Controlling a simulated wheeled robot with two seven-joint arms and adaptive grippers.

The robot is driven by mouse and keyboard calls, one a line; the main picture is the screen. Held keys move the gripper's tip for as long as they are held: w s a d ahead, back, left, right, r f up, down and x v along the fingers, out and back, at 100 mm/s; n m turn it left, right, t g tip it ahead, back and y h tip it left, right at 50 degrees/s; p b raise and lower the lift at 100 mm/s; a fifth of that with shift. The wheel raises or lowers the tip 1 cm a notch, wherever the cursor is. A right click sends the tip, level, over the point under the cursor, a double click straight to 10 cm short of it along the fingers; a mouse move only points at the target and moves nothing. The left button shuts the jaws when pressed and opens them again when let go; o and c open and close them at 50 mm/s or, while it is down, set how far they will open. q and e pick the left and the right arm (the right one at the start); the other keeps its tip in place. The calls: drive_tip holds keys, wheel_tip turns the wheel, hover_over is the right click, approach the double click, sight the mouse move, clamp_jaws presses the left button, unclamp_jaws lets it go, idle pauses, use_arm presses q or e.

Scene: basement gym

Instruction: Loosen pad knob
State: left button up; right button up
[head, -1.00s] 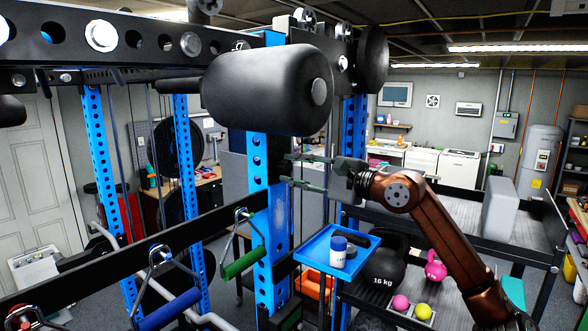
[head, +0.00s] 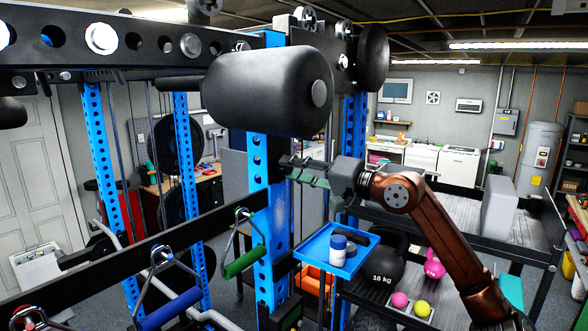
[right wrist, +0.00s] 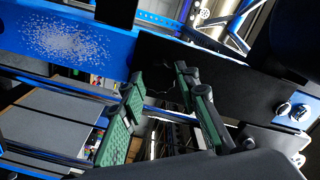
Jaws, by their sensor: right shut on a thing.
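The black roller pad (head: 262,92) sticks out from the blue rack upright (head: 257,180), above my right gripper. My right gripper (head: 286,166) reaches in from the right with its fingertips at the upright, below the pad. In the right wrist view its green fingers (right wrist: 158,84) stand apart, with their tips against a black bracket (right wrist: 152,50) beside the blue upright. They are shut on the pad knob, which is dark and hardly stands out from the black bracket. My left gripper is in neither view.
A blue tray (head: 313,253) with a white jar (head: 338,253) stands below my right gripper. A black kettlebell (head: 383,268) and a pink one are beside it. Green (head: 244,264) and blue handles hang from the rack at left.

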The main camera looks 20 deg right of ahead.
drive_tip(key=shift+n, duration=1.2)
drive_tip(key=o, duration=1.2)
drive_tip(key=shift+w, duration=0.1)
drive_tip(key=shift+c, duration=0.2)
drive_tip(key=shift+d, duration=0.1)
drive_tip(key=v, duration=1.2)
